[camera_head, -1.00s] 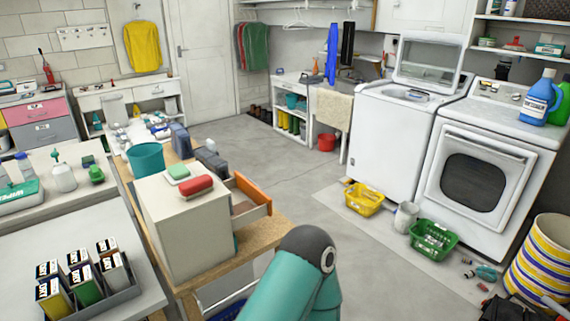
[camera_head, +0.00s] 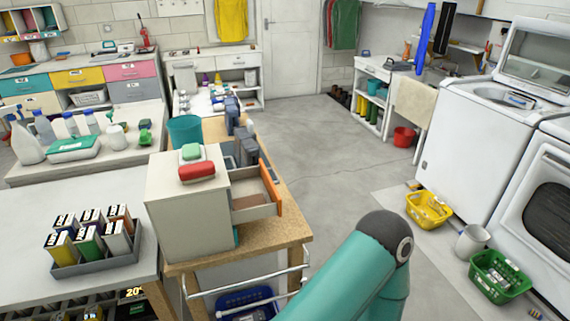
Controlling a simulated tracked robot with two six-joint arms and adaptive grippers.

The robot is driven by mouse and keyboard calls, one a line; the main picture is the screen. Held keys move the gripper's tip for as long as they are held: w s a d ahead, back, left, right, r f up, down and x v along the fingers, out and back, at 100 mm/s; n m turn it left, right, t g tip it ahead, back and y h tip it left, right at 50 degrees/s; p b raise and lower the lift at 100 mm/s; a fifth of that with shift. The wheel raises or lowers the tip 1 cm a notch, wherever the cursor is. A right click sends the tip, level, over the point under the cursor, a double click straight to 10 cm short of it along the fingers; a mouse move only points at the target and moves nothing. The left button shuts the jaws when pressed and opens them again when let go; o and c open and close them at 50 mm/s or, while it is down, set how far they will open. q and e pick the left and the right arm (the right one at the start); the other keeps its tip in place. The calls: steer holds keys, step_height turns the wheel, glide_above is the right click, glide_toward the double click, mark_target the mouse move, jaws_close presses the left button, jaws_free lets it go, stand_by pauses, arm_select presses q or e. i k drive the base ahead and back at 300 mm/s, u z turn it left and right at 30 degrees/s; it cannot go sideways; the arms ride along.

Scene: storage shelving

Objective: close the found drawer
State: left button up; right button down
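An open drawer (camera_head: 256,194) with an orange front (camera_head: 270,187) sticks out of the right side of a small beige cabinet (camera_head: 187,212). The cabinet stands on a wooden table (camera_head: 286,232). A teal arm link of mine rises from the bottom edge, right of the cabinet and apart from the drawer. Neither of my grippers shows in the view.
A teal bucket (camera_head: 185,131) and dark containers (camera_head: 240,140) stand behind the cabinet. A tray (camera_head: 97,262) of small boxes lies on the left table. Yellow (camera_head: 429,210) and green (camera_head: 497,276) baskets sit by the washers. The grey floor (camera_head: 340,170) between is mostly clear.

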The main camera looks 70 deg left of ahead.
mark_target(255, 179)
steer(key=u, duration=2.95)
steer(key=k, duration=0.1)
steer(key=z, duration=2.75)
steer(key=i, duration=0.15)
steer(key=u, duration=3.25)
steer(key=i, duration=0.5)
steer(key=z, duration=0.45)
